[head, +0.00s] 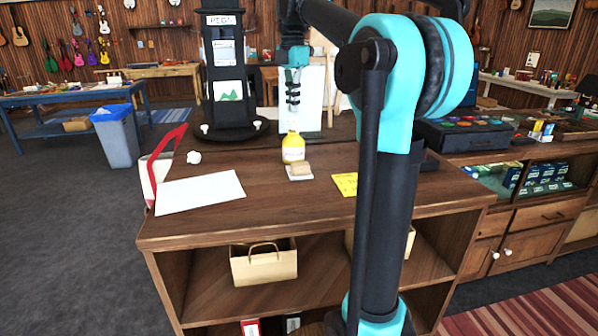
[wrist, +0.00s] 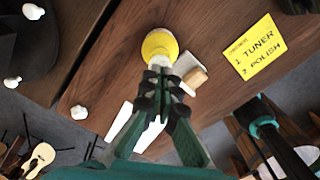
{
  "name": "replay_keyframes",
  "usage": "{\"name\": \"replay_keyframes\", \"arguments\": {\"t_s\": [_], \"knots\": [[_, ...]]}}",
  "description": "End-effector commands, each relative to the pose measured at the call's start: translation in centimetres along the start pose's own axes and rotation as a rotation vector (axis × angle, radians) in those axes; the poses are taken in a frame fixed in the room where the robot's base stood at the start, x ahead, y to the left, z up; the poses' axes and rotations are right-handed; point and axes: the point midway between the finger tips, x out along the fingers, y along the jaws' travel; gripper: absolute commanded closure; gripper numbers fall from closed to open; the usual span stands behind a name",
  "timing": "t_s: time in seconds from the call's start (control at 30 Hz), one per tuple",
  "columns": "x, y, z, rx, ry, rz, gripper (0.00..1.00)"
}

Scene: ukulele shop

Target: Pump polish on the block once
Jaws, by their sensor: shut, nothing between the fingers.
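The yellow polish bottle (head: 293,148) with a white label stands upright on the wooden counter in the head view. In the wrist view its yellow round body (wrist: 160,43) shows just beyond my fingertips, with a bit of white at its near side. The pale wooden block (head: 300,169) lies on a white pad in front of the bottle; in the wrist view the block (wrist: 195,77) is right of my fingers. My gripper (head: 293,110) is shut and empty, pointing down above the bottle, apparently with a small gap. The fingers partly hide the bottle's top in the wrist view.
A black display stand (head: 225,70) stands behind. The counter's front middle is clear.

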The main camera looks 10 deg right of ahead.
Motion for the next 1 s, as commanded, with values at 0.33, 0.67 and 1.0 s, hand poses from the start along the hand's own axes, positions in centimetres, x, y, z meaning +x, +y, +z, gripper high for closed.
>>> {"name": "replay_keyframes", "arguments": {"t_s": [0.33,0.67,1.0], "knots": [[1.1,0.0,0.0,0.0,0.0,0.0,1.0],[2.2,0.0,0.0,0.0,0.0,0.0,1.0],[2.9,0.0,0.0,0.0,0.0,0.0,1.0]]}}
